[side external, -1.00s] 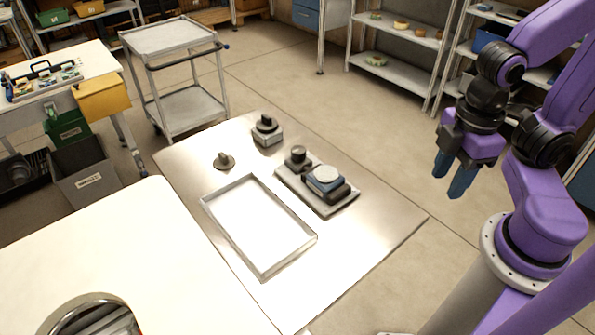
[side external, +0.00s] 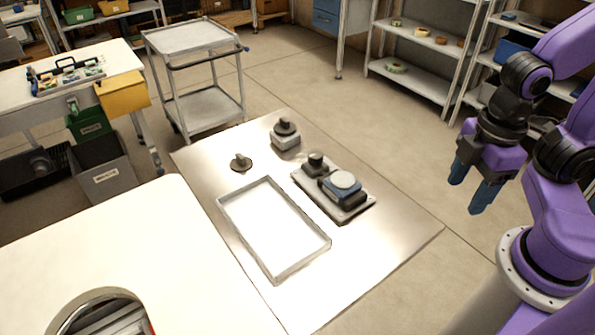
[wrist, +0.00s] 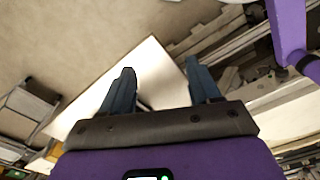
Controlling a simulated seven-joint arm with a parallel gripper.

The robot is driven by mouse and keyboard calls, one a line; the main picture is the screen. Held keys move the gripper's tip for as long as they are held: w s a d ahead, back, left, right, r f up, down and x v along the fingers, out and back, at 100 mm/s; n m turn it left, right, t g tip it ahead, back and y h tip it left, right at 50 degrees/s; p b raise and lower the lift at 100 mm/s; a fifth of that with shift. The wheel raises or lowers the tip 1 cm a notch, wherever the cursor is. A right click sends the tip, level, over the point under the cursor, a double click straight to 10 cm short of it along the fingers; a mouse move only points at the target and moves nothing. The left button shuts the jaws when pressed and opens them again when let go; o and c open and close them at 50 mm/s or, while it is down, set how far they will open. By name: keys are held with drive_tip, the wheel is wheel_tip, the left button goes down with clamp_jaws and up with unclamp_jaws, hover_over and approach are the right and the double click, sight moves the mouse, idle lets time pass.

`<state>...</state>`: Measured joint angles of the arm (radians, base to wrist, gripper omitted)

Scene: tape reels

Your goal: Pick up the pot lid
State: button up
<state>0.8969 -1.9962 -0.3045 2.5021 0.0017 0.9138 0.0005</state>
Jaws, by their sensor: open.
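I cannot tell for sure which is the pot lid; the one lying flat looks like a lid. My gripper (side external: 470,190) hangs high at the right, well away from both, open and empty with blue fingers pointing down. In the wrist view my gripper (wrist: 162,85) shows its fingers apart with nothing between them; no lid is recognisable there.
A shallow white tray (side external: 323,246) lies on the table's near part. A grey base with a blue scale-like device (side external: 341,186) and a dark knob stands between the lid and my gripper. A white worktop (side external: 120,245) is at the left; a trolley (side external: 190,36) stands behind.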

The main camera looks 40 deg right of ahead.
wheel_tip(320, 180, up, 8)
drive_tip(key=n, duration=0.5)
hover_over(242, 155)
drive_tip(key=f, duration=1.1)
drive_tip(key=shift+s, duration=0.2)
drive_tip(key=shift+w+f, duration=0.15)
drive_tip(key=shift+f, duration=1.3)
drive_tip(key=shift+w+f, duration=0.15)
drive_tip(key=shift+f, duration=1.3)
